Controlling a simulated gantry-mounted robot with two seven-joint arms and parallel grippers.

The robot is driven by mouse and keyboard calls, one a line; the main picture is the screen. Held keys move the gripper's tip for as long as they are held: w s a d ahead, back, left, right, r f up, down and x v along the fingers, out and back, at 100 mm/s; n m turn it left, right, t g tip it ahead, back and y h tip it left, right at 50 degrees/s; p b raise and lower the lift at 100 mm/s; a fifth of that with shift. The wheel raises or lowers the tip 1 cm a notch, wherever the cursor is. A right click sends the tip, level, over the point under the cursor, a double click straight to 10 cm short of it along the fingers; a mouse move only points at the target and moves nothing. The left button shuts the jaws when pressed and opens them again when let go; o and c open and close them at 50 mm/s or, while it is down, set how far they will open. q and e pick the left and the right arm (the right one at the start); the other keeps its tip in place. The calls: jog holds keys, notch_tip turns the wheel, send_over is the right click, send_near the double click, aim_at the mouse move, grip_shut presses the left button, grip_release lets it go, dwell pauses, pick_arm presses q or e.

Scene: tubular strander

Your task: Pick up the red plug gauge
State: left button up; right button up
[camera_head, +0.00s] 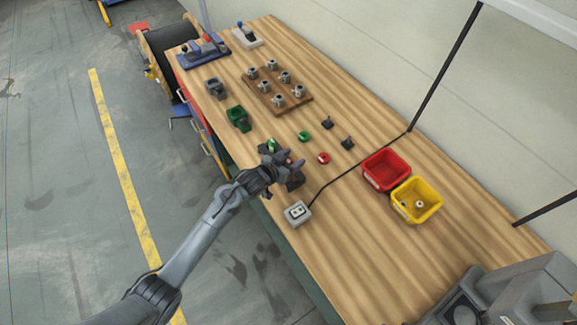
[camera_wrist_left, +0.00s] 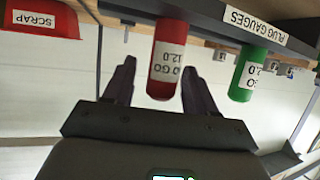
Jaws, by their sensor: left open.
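The red plug gauge (camera_wrist_left: 165,58) shows in the left wrist view, with a white "NO GO 12.0" label, beside a rack edge marked "PLUG GAUGES" (camera_wrist_left: 254,24). My left gripper (camera_wrist_left: 160,68) is open, its two dark fingers on either side of the red gauge in that view, with gaps visible. I cannot tell how deep the gauge lies between them. A green plug gauge (camera_wrist_left: 248,76) stands to the right. My right gripper is not in view.
On the wooden bench, a red bin (camera_head: 386,171) and a yellow bin (camera_head: 416,200) stand right of the gripper. A grey box (camera_head: 297,213) with a cable is close by. A holder board (camera_head: 262,99) is farther back.

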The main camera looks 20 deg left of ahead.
pick_arm(q)
grip_shut()
dwell(0.3)
jog(key=shift+r, duration=0.2)
